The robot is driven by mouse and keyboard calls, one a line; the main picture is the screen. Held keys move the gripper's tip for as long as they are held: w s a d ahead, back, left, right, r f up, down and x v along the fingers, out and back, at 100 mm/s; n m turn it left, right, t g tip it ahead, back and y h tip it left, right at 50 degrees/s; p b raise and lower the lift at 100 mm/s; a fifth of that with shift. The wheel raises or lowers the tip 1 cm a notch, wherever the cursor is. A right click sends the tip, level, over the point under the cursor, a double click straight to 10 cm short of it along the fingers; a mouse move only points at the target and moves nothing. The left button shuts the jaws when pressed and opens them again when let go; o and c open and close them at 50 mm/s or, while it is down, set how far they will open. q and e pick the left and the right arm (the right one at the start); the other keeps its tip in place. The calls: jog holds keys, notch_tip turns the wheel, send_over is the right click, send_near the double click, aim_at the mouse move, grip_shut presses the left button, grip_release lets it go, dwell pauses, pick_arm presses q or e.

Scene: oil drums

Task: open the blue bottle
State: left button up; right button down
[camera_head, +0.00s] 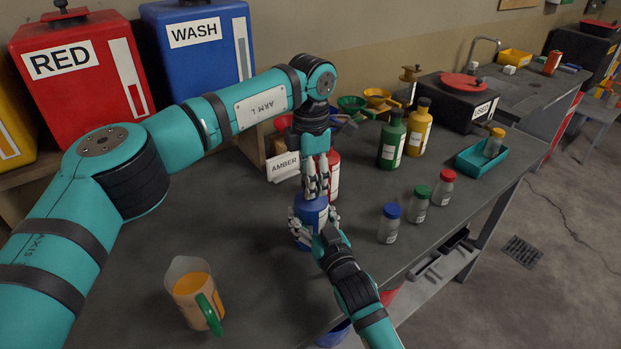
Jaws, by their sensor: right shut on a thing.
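The blue bottle (311,211) stands upright on the dark bench, near the middle of the head view. My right gripper (310,238) reaches in from the lower right and is shut around the bottle's body. My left gripper (316,190) points straight down over the bottle's top, its fingers close together at the neck. The cap is hidden by these fingers, so I cannot tell whether they grip it.
A jug (192,291) of orange liquid stands front left. A red bottle (334,172) is close behind the blue one. Green (391,142) and yellow (419,130) bottles stand farther back. Small jars with blue (389,225), green (417,206) and red (443,190) caps line the right edge.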

pick_arm(q)
jog(key=o, duration=0.3)
jog(key=shift+r, duration=0.1)
notch_tip(320, 180, up, 4)
jog(key=shift+r, duration=0.2)
jog(key=shift+c, duration=0.2)
notch_tip(320, 180, up, 3)
jog(key=shift+r+m, duration=0.1)
jog(key=shift+m, duration=0.7)
jog(key=shift+f, duration=3.95)
jog(key=shift+c, duration=0.3)
grip_shut()
